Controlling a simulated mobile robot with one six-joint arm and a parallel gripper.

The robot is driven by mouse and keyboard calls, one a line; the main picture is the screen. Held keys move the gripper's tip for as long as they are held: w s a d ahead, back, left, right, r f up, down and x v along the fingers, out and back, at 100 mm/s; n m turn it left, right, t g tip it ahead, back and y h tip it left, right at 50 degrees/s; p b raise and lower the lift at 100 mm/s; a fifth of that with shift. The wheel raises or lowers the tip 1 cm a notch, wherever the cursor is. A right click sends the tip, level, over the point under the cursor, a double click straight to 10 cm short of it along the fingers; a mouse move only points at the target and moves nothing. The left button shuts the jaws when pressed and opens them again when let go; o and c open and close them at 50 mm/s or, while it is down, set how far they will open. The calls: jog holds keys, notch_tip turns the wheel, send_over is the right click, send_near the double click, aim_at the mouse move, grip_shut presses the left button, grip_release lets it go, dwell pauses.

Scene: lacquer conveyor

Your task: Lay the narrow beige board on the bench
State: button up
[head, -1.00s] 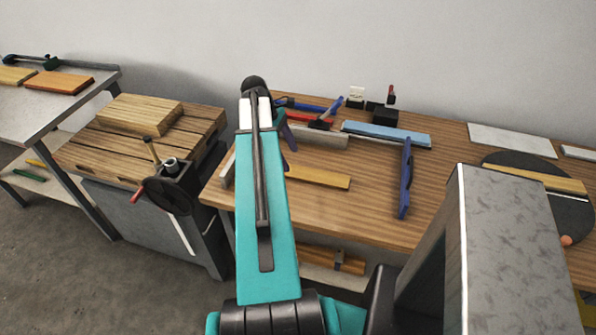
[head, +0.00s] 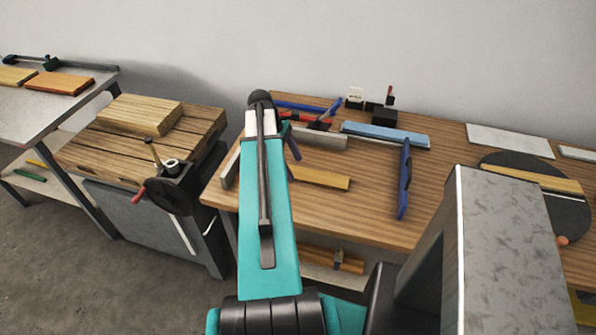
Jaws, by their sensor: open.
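A narrow grey-beige board (head: 320,136) lies on the long wooden bench (head: 372,215), right of my arm's end, with its left end close behind the arm. A yellow-orange board (head: 320,178) lies nearer the front edge. My gripper (head: 293,147) is mostly hidden behind my teal arm. Only a dark purple-blue part, apparently a finger, shows at the arm's right, in front of the grey-beige board's left end in the picture. I see nothing held, and contact cannot be made out.
A blue clamp-like tool (head: 404,178), a light blue block (head: 385,135) and a round dark disc with a board (head: 570,213) occupy the long bench. At left stand a vise bench (head: 80,155) bearing a thick wood block (head: 138,114) and a grey table (head: 30,122).

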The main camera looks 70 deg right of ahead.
jog(key=shift+x, duration=1.1)
jog(key=c, duration=1.4)
jog(key=shift+r+p, duration=0.2)
jog(key=shift+p, duration=0.15)
